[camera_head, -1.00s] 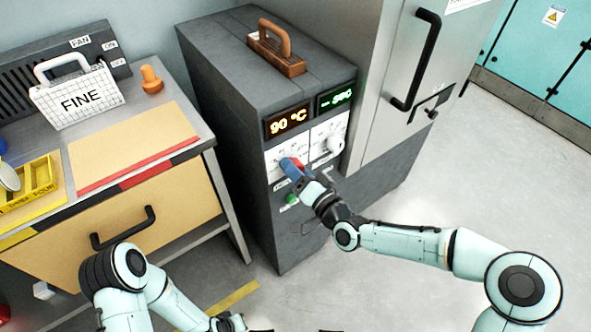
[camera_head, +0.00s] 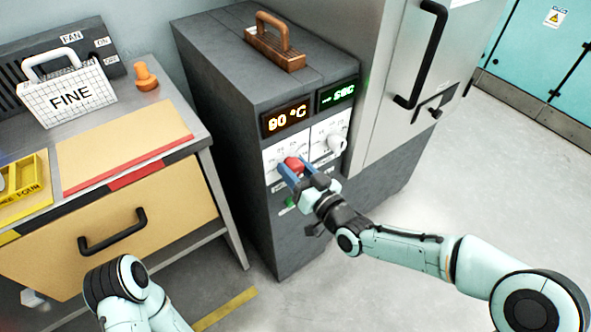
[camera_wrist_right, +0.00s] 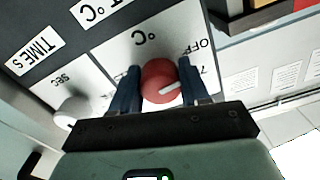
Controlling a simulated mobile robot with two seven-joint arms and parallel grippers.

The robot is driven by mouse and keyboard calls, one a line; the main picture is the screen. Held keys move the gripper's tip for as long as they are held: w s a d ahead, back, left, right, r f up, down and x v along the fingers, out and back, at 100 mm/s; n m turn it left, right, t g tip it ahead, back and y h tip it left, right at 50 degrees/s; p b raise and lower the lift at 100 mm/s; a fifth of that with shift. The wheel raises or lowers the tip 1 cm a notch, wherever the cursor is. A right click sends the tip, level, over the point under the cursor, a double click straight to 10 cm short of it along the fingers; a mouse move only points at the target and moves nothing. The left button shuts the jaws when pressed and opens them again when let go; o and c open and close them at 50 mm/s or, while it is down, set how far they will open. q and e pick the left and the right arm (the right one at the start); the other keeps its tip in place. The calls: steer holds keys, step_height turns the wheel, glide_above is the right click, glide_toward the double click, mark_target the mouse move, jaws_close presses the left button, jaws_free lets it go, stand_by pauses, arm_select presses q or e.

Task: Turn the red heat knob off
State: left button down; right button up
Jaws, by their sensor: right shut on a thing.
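The red heat knob (camera_head: 294,164) sits on a white panel on the front of the grey unit, below the amber display (camera_head: 288,119). In the right wrist view the round red knob (camera_wrist_right: 160,82) has a white pointer line aimed right and slightly up; the OFF mark (camera_wrist_right: 204,47) is up and to the right of it. My right gripper (camera_head: 293,171) has its blue fingers on either side of the knob and is shut on it. My left arm shows at the bottom left, but its gripper is out of view.
A white timer knob (camera_head: 337,144) is right of the red one, below a green display (camera_head: 338,94). A green button (camera_head: 291,202) is below. A brown handled block (camera_head: 276,45) lies on the unit. The desk with its drawer (camera_head: 115,215) is at left.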

steer(key=shift+s+f, duration=0.1)
steer(key=shift+f, duration=0.2)
steer(key=o, duration=1)
steer(key=shift+r, duration=0.15)
steer(key=shift+d, duration=0.1)
arm_select(q)
steer(key=w+r+t+p, duration=0.2)
steer(key=w+r+p, duration=0.1)
steer(key=w+r, duration=0.2)
steer(key=shift+w+d, duration=0.45)
steer(key=shift+w, duration=0.25)
arm_select(e)
steer(key=v, duration=1.3)
steer(key=shift+s+d, duration=0.1)
steer(key=shift+s, duration=0.05)
